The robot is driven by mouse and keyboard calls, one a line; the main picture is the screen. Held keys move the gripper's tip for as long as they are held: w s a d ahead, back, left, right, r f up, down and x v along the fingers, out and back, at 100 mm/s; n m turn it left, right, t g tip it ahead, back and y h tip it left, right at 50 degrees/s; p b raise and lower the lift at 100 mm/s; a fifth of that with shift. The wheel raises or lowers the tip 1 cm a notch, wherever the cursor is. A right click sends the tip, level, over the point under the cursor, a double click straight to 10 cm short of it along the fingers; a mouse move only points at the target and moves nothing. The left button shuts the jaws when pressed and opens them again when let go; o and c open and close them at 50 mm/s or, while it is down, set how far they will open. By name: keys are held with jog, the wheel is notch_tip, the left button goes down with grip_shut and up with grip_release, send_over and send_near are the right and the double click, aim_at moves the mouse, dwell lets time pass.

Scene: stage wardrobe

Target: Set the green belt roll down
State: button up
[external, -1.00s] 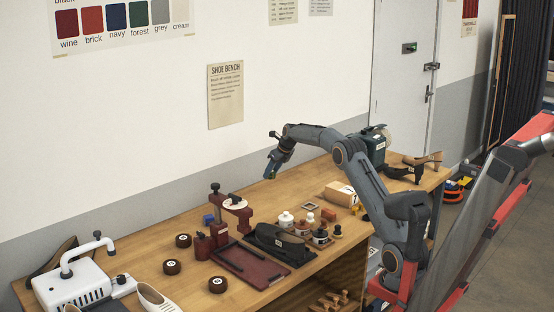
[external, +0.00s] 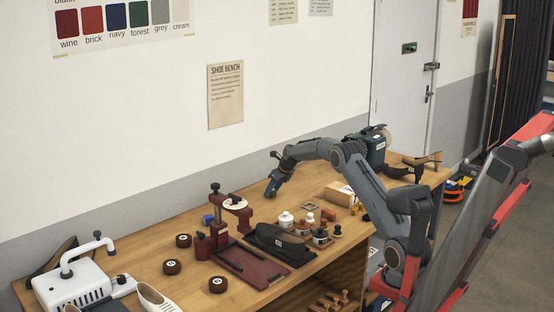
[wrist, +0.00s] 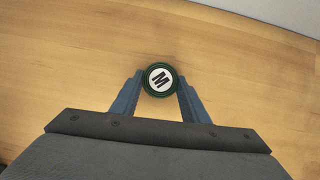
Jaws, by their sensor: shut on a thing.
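The green belt roll (wrist: 147,88) is a small dark green disc with a white top marked M, seen in the wrist view. My gripper (wrist: 159,92) is shut on it, with one blue finger on each side of the roll. In the external view my gripper (external: 271,193) is low over the back of the wooden bench (external: 165,295), near the wall. The roll is too small or hidden to make out there. I cannot tell whether it touches the bench top.
A dark red press (external: 236,214) stands to the left of my gripper. The wood around the roll is bare in the wrist view.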

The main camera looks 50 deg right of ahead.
jog(key=shift+f, duration=0.15)
jog(key=o, duration=1.1)
jog(key=shift+s+r, duration=0.15)
jog(key=shift+r, duration=0.4)
jog(key=b+v, duration=0.1)
jog(key=v, duration=1)
jog(key=shift+s, duration=0.1)
